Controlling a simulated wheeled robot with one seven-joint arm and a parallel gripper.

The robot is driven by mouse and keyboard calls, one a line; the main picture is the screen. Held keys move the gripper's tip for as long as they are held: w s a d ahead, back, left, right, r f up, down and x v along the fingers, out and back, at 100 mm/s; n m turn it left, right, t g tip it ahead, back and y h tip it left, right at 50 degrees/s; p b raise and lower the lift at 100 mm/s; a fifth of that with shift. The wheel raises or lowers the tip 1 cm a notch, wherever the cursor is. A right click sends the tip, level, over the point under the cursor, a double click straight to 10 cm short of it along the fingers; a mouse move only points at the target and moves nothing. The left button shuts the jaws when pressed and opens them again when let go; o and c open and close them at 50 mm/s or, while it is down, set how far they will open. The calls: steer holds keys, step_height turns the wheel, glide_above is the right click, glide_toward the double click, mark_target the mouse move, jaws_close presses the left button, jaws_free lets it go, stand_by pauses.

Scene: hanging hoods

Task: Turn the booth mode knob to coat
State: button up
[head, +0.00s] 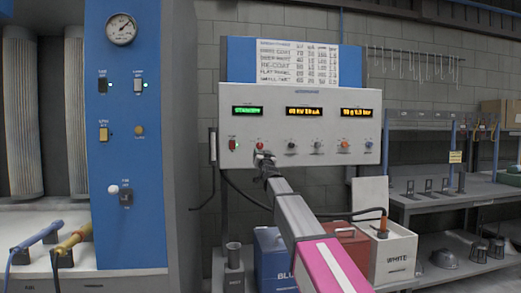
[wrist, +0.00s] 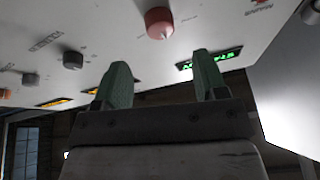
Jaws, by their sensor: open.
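Knob labels are too small to read, so I cannot tell which is the booth mode knob. In the wrist view my gripper (wrist: 162,62) is open, with two green fingers apart and nothing between them. The red knob lies beyond the fingertips.
The panel has a green display (head: 248,111) and two amber displays. A red lit switch (head: 233,145) is left of the red knob. An orange knob (head: 343,146) and a blue knob (head: 368,146) are to the right. A blue cabinet (head: 130,200) stands left.

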mark_target(260, 147)
steer(key=x, duration=0.7)
steer(key=shift+w, duration=0.25)
steer(key=c, duration=0.9)
